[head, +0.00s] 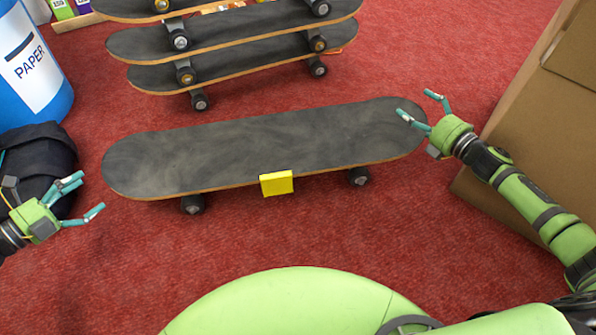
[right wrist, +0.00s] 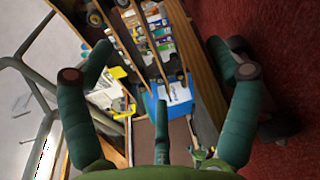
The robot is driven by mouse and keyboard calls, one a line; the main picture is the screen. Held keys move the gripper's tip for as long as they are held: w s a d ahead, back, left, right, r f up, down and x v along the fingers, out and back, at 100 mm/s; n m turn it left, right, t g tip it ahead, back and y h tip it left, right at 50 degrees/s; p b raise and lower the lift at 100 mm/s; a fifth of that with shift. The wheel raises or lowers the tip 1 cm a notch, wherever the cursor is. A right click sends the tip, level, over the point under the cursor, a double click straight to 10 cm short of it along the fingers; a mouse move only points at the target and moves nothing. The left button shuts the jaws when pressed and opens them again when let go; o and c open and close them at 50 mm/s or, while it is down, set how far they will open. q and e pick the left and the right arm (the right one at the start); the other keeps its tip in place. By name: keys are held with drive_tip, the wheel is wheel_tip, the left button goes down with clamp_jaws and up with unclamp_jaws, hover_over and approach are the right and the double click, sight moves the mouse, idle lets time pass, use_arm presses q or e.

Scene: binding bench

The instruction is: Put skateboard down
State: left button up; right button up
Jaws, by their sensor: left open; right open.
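A skateboard (head: 250,148) with a dark grey deck and wooden edge stands on the red carpet, wheels down, in the middle of the head view. A yellow block (head: 277,184) sits at its near long edge. My right gripper (head: 416,104) is open at the board's right end, with one finger appearing over the deck. In the right wrist view, the board's edge (right wrist: 205,88) shows between the spread teal fingers; I cannot tell whether they touch it. My left gripper (head: 90,194) is open and empty, left of the board and apart from it.
Several stacked skateboards (head: 215,42) stand behind. A blue paper bin (head: 30,70) and a dark bag (head: 38,160) are at the left. A large cardboard box (head: 545,120) stands at the right, near my right arm. Red carpet (head: 300,228) is clear in front of the board.

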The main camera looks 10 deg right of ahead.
wheel_tip(320, 180, up, 7)
drive_tip(key=shift+w+d, duration=0.1)
idle(0.3)
